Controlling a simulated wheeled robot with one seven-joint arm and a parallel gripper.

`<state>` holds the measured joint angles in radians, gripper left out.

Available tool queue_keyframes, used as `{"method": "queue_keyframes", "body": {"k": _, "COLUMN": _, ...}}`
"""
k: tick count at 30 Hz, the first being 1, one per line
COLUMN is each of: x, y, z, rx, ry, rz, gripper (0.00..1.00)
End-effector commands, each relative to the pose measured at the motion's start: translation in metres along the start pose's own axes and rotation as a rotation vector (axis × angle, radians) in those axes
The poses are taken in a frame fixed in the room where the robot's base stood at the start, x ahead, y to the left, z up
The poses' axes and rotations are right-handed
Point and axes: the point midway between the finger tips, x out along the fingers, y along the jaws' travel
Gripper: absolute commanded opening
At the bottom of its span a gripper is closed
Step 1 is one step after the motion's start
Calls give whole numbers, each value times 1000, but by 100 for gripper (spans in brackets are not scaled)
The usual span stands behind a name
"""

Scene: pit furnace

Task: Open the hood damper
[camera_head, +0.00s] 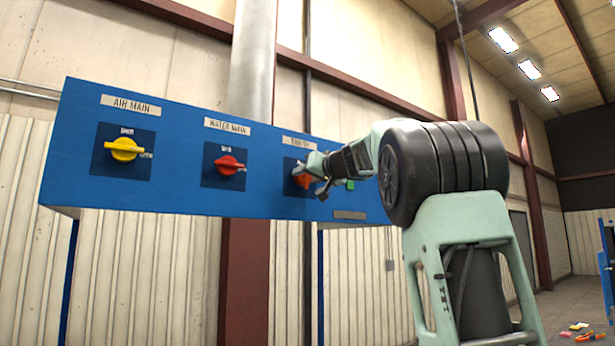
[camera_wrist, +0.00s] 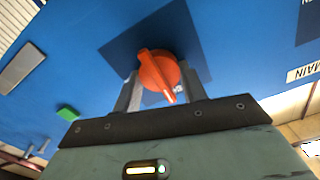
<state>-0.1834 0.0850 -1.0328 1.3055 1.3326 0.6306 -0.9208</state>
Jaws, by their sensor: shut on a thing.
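An orange rotary knob (camera_head: 304,184) is the rightmost of three on the blue panel (camera_head: 190,192). The label above it is too small to read surely. My gripper (camera_head: 305,176) is at this knob and partly hides it in the head view. In the wrist view the orange knob (camera_wrist: 158,72) sits on a dark blue square, its raised ridge running from upper left to lower right. My gripper's two fingers (camera_wrist: 162,92) stand on either side of the knob, shut on it. The knob's pointer marks are hidden or blurred.
A yellow AIR MAIN knob (camera_head: 124,150) and a red WATER MAIN knob (camera_head: 229,166) sit to the left on the panel. A green button (camera_head: 350,184) and a grey plate (camera_head: 349,215) lie right of the orange knob. A pale duct (camera_head: 254,60) rises behind.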

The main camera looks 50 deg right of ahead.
Motion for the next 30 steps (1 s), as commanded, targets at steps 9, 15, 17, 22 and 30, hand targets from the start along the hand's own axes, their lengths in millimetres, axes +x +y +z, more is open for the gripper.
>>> {"method": "queue_keyframes", "body": {"k": 9, "x": -1, "y": 2, "z": 0, "rx": 117, "ry": 1, "rz": 3, "gripper": 19}}
{"method": "queue_keyframes", "body": {"k": 15, "x": -1, "y": 3, "z": 0, "rx": 282, "ry": 2, "rz": 4, "gripper": 19}}
{"method": "queue_keyframes", "body": {"k": 17, "x": -1, "y": 3, "z": 0, "rx": 339, "ry": 2, "rz": 4, "gripper": 19}}
{"method": "queue_keyframes", "body": {"k": 22, "x": -1, "y": 3, "z": 0, "rx": 501, "ry": 2, "rz": 3, "gripper": 19}}
{"method": "queue_keyframes", "body": {"k": 30, "x": -1, "y": 4, "z": 0, "rx": 757, "ry": 1, "rz": 3, "gripper": 19}}
